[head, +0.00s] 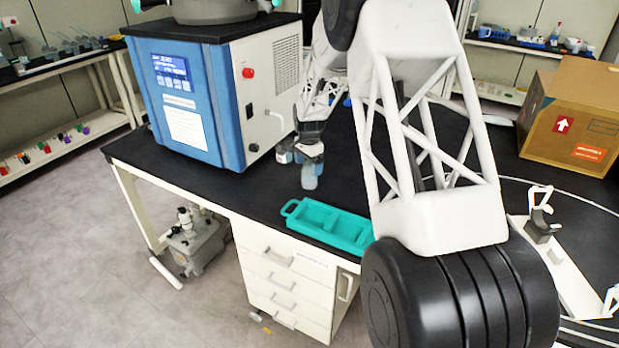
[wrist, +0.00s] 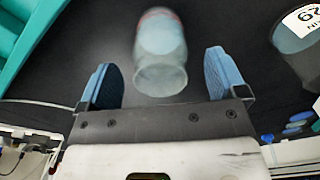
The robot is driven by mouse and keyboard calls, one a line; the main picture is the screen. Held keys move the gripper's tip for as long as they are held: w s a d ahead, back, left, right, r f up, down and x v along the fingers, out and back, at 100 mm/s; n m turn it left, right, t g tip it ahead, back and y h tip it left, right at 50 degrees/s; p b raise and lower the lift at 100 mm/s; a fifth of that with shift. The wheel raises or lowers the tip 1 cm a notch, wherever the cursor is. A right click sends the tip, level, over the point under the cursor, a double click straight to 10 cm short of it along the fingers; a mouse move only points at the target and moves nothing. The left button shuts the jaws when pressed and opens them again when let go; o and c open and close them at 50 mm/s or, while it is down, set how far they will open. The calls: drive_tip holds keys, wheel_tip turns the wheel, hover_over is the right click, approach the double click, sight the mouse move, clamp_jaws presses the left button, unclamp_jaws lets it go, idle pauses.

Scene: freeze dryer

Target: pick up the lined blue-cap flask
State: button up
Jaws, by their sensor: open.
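A pale, clear flask (wrist: 160,55) shows in the wrist view, just past my fingertips and roughly midway between them. It has a bluish body and a faint reddish band at its far end; I cannot make out a blue cap or lines. In the head view a pale blue flask (head: 310,178) stands on the black bench below my gripper (head: 306,148). My gripper also shows in the wrist view (wrist: 166,78), with its blue-padded fingers spread apart and nothing clasped. The arm partly covers the bench behind.
A teal tray (head: 330,226) lies at the bench's front edge, right of the flask. The blue freeze dryer (head: 193,100) stands to the left. A dark container with a white numbered label (wrist: 301,22) is right of the fingers. A cardboard box (head: 575,115) is far right.

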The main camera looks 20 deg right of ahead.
drive_tip(key=shift+f, duration=1.3)
drive_tip(key=c, duration=1.1)
drive_tip(key=shift+r, duration=0.35)
drive_tip(key=shift+r, duration=4.55)
drive_tip(key=shift+r, duration=0.1)
